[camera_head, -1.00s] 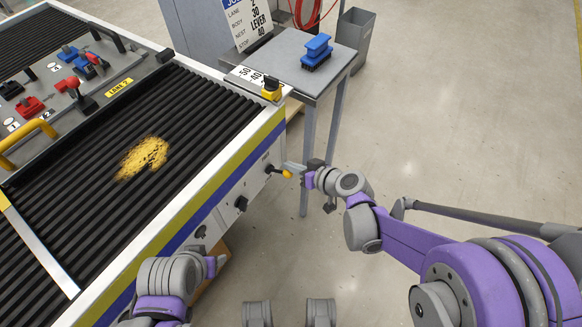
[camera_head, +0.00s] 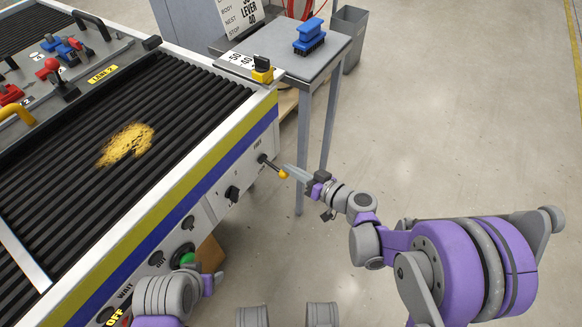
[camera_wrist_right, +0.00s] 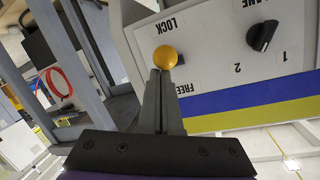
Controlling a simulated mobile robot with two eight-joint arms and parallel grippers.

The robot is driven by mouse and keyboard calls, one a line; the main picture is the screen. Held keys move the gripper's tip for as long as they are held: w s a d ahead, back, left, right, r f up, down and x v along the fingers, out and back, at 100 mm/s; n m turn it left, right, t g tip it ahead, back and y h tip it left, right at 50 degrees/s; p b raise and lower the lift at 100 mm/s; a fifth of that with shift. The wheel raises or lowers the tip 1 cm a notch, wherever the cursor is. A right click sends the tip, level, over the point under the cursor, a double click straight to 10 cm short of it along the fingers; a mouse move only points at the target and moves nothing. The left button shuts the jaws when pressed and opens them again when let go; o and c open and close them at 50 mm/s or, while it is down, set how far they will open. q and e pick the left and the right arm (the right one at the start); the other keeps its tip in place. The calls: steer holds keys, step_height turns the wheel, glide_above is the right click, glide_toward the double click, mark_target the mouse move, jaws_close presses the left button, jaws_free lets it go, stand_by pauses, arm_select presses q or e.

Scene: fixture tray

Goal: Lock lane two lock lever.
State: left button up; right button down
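The lock lever is a short dark rod (camera_head: 268,163) with a yellow ball knob (camera_head: 283,174), sticking out of the white front panel of the conveyor. My right gripper (camera_head: 287,170) is at the knob. In the wrist view its two fingers (camera_wrist_right: 161,72) are close together with their tips right at the ball, which is not enclosed between them. My left gripper (camera_head: 212,284) is low at the panel, its fingers not clear.
A black lane selector (camera_head: 232,193) sits left of the lever, with 1 and 2 marked beside it in the wrist view. A green button (camera_head: 187,259) is near my left gripper. A grey table (camera_head: 275,62) with a blue brush (camera_head: 309,37) stands behind. Floor at right is clear.

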arm_select(q)
steer(key=shift+d+f+b, duration=0.1)
steer(key=shift+f+b, duration=0.65)
steer(key=shift+f, duration=0.15)
arm_select(e)
step_height(320, 180, down, 3)
steer(key=shift+s+a+r, duration=0.1)
steer(key=shift+s+a, duration=0.1)
steer(key=shift+a, duration=0.05)
step_height(320, 180, up, 4)
steer(key=w+d+r+p, duration=0.1)
steer(key=w+p, duration=0.1)
steer(key=p, duration=0.1)
arm_select(q)
steer(key=r, duration=0.1)
steer(key=d+r, duration=0.1)
steer(key=shift+d+r, duration=0.15)
steer(key=shift+r, duration=0.25)
arm_select(e)
steer(key=s+d+f, duration=0.5)
steer(key=s+d, duration=0.1)
steer(key=d, duration=0.1)
steer(key=shift+s+d, duration=0.25)
steer(key=shift+s, duration=0.1)
steer(key=shift+a+r, duration=0.1)
